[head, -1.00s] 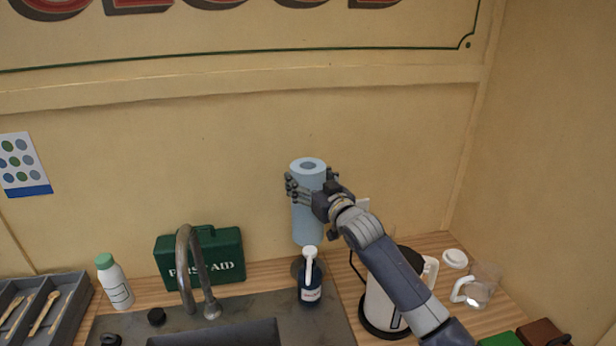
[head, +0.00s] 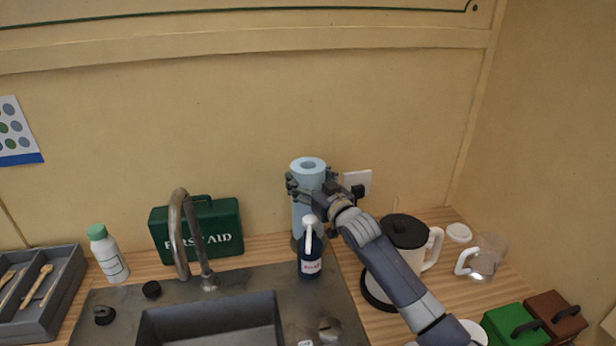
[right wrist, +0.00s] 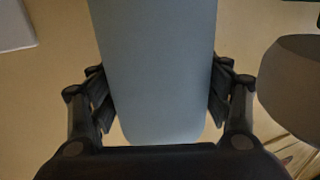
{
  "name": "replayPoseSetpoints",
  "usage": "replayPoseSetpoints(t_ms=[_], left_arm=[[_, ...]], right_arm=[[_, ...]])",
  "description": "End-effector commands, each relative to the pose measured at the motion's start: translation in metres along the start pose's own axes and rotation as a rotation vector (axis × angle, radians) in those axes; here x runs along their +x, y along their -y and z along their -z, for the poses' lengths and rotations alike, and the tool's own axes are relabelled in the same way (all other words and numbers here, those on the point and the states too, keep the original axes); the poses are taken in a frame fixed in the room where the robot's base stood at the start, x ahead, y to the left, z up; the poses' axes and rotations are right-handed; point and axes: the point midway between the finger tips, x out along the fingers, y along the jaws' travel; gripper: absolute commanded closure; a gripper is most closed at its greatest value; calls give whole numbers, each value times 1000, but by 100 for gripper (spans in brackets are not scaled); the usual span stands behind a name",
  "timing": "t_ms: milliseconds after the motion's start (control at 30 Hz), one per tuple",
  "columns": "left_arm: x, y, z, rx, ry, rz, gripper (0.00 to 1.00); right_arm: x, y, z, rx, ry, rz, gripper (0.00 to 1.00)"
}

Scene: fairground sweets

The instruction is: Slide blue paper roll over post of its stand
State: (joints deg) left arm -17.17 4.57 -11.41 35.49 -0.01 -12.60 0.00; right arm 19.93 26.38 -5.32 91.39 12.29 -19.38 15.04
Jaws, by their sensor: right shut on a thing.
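The blue paper roll (head: 305,174) is upright near the back wall, behind the dark blue pump bottle (head: 310,262). Its top hole faces up, and no post shows above it. My right gripper (head: 306,190) is shut around the roll's upper part, with fingers on both sides. In the right wrist view, the roll (right wrist: 158,60) stands between the fingers (right wrist: 160,95). A dark grey edge of what looks like the stand's base (head: 295,243) shows just under the roll, partly behind the bottle. The post is hidden, so I cannot tell whether the roll is around it. My left gripper is out of view.
A sink (head: 210,325) with a faucet (head: 178,235) lies in front. A green first-aid case (head: 215,222) stands left of the roll. A kettle (head: 407,235) and a glass jug (head: 490,255) stand to the right, the kettle beneath my right arm.

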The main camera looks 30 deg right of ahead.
Motion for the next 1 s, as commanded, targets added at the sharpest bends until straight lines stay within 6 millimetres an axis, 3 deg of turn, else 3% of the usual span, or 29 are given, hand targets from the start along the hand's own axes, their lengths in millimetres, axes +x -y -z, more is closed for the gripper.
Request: replayPoseSetpoints(t_ms=[433,467,533,1000], left_arm=[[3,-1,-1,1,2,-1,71],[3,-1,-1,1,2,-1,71],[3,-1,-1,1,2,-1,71],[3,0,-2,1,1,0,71]], right_arm=[[0,0,-4,-1,-2,0,74],[0,0,-4,-1,-2,0,22],[0,0,-4,-1,-2,0,6],[-2,0,-7,-1,3,0,5]])
